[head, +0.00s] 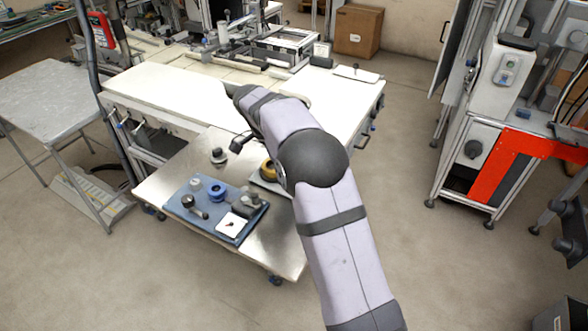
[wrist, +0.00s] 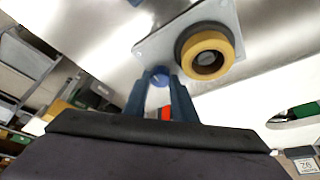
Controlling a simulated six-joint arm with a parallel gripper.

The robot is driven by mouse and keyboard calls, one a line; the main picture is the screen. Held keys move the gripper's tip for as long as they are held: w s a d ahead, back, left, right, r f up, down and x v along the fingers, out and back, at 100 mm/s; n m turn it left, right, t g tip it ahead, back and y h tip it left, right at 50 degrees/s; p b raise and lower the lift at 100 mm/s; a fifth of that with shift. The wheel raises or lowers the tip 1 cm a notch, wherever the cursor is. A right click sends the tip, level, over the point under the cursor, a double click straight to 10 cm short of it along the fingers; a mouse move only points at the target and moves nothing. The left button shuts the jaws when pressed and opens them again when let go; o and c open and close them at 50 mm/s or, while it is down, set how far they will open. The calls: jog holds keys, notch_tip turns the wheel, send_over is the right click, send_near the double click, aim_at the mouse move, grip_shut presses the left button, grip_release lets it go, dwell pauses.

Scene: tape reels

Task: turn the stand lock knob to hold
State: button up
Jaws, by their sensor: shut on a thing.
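In the wrist view my gripper (wrist: 160,82) has its two dark blue fingers on either side of a round blue knob (wrist: 159,77), and it is shut on it. The knob sits at the edge of a grey stand plate (wrist: 155,46). A yellow tape reel with a dark core (wrist: 222,44) is on the plate, right of the fingers. A small red part (wrist: 165,113) shows between the fingers. In the head view the yellow reel (head: 267,171) is partly behind my arm; the knob and fingertips cannot be made out. The knob's lock position cannot be read.
A dark round part (head: 218,156) stands behind the tray. A white bench (head: 165,88) adjoins the table's far side.

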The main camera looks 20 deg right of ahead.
jog(key=shift+m, duration=0.3)
jog(key=o, duration=1.1)
jog(key=shift+c, duration=0.2)
jog(key=shift+r, duration=0.1)
jog(key=v, duration=0.7)
jog(key=shift+b, duration=0.4)
jog(key=shift+r, duration=0.2)
